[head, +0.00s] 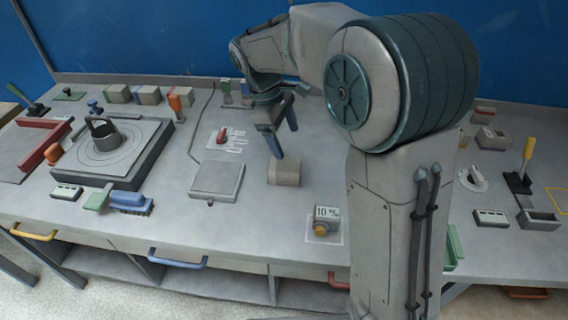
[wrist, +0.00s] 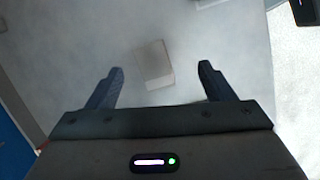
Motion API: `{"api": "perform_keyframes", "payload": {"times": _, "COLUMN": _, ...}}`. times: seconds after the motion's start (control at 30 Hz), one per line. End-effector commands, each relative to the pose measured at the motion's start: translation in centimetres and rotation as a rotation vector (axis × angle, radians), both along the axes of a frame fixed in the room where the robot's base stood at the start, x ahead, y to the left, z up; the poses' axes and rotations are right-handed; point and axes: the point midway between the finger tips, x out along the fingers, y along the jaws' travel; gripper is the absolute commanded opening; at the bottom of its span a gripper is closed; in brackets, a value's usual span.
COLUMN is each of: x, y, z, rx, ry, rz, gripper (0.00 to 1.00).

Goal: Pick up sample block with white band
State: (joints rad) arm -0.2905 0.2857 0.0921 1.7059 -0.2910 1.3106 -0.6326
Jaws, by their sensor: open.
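A grey-beige block (head: 284,171) lies alone on the bench below my gripper (head: 286,142). In the wrist view the block (wrist: 153,62) appears between and beyond the two fingers of my gripper (wrist: 161,67), with a paler strip along its near edge. I cannot tell for certain whether that strip is a white band. My gripper is open and empty, its fingers pointing down over the block. In the head view one fingertip overlaps the block's upper edge; I cannot tell whether it touches.
A square grey plate (head: 217,179) lies left of the block. A round fixture (head: 104,145) sits on a dark-edged slab at left. Several similar blocks (head: 148,95) line the back. Bench around the block is clear.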

Motion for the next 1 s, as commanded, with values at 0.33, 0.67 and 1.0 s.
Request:
{"api": "perform_keyframes", "payload": {"times": 0.33, "x": 3.9, "y": 4.5, "z": -2.8, "rx": -0.075, "ry": 0.12, "rz": 0.241, "gripper": 0.75}}
{"api": "perform_keyframes", "payload": {"times": 0.67, "x": 3.6, "y": 2.5, "z": -7.8, "rx": -0.081, "ry": 0.128, "rz": 0.249, "gripper": 0.75}}
{"api": "perform_keyframes", "payload": {"times": 1.0, "x": 3.3, "y": 1.1, "z": -11.0, "rx": -0.079, "ry": 0.126, "rz": 0.248, "gripper": 0.75}}
